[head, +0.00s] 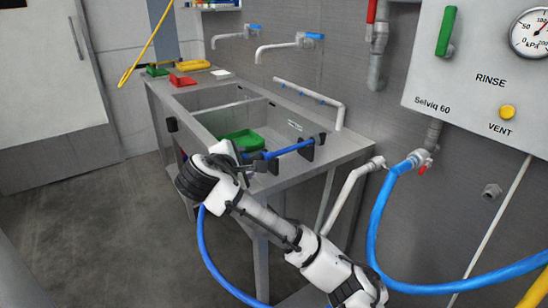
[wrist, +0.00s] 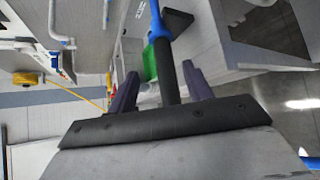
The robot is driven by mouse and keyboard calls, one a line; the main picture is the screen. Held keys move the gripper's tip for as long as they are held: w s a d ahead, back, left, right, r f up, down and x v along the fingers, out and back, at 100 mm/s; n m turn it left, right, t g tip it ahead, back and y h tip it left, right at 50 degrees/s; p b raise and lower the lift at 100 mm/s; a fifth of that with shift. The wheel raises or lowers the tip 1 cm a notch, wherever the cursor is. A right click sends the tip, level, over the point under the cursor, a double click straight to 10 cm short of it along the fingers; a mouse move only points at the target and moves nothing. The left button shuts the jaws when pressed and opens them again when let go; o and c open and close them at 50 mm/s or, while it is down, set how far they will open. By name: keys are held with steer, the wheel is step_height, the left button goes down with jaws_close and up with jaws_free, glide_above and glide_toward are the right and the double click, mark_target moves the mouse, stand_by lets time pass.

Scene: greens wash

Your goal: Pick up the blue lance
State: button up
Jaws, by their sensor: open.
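The blue lance (head: 292,149) lies across the front corner of the sink bench, on dark brackets (head: 307,153). In the wrist view its blue tube (wrist: 157,22) runs away at the top and its black handle (wrist: 166,72) points toward my gripper. My gripper (head: 246,165) is at the lance's left, handle end. In the wrist view the two dark fingers (wrist: 161,80) stand apart, one on each side of the handle. The gripper is open. I cannot tell whether a finger touches the handle. In the head view my gripper partly hides the handle.
A green tray (head: 242,140) sits in the steel sink (head: 225,118). A blue hose (head: 208,255) hangs below my gripper, and another blue hose (head: 375,225) loops at the right. Taps (head: 285,46) and a Selviq 60 panel (head: 475,80) are on the wall. The floor at left is clear.

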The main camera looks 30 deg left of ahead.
mark_target(249, 163)
steer(key=shift+f+p+x, duration=0.15)
steer(key=shift+p+x, duration=0.2)
steer(key=shift+x, duration=1)
steer(key=shift+f+p+x, duration=0.2)
steer(key=shift+p+x, duration=0.1)
steer(key=shift+x, duration=1.05)
steer(key=shift+s, duration=0.15)
steer(key=c, duration=0.8)
